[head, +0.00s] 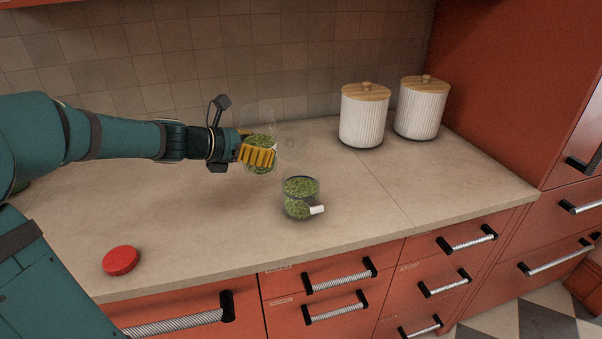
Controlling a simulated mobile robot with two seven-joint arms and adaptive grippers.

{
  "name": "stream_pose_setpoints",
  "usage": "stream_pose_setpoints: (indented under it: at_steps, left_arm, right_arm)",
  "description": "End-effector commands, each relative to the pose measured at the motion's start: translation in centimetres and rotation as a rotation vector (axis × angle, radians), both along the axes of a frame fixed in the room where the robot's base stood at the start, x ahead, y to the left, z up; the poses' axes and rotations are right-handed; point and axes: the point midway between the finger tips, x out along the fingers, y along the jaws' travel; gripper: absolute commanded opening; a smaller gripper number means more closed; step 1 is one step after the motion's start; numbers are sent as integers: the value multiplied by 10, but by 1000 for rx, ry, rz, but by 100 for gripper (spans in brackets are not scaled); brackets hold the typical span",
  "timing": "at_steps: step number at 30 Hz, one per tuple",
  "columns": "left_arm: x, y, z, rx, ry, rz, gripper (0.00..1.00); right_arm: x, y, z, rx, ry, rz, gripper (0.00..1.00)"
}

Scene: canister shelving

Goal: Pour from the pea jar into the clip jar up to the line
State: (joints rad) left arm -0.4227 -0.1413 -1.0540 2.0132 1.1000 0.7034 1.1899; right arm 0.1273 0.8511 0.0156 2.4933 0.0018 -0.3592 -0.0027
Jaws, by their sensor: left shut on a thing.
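My left gripper (262,156), with yellow fingers, is shut on the pea jar (258,116), a clear jar with green peas in its lower part. The jar is roughly upright, behind and left of the clip jar; the fingers hide part of its lower half. The clip jar (300,198) stands upright on the counter. It holds green peas up to near a dark blue line close to its rim; the exact level against the line is too small to tell. A pale clip or tag shows on its front right. My right gripper is not in view.
A red round lid (121,260) lies on the counter (200,222) at front left. Two white ribbed canisters (364,118) (420,110) with wooden lids stand at back right. A faint clear round shape (292,142) shows behind the clip jar. The counter right of it is clear.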

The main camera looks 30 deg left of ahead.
Motion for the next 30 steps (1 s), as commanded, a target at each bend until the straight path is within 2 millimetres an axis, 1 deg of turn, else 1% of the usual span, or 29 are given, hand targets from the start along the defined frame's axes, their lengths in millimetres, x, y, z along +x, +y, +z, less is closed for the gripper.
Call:
stream_pose_setpoints:
  at_steps: [1, 3, 21, 25, 30]
  left_arm:
    - [-2, 3, 6, 0, -2, 2, 32]
    - [-5, 8, 11, 0, -2, 4, 32]
    - [-30, 39, 43, 1, -1, 3, 32]
    - [-34, 43, 48, 1, -1, 3, 32]
    - [-36, 44, 49, 0, -1, 1, 32]
  right_arm:
    - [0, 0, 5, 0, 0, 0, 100]
    - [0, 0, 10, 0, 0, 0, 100]
    - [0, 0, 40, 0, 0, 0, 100]
    - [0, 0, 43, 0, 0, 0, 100]
    - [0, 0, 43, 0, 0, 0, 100]
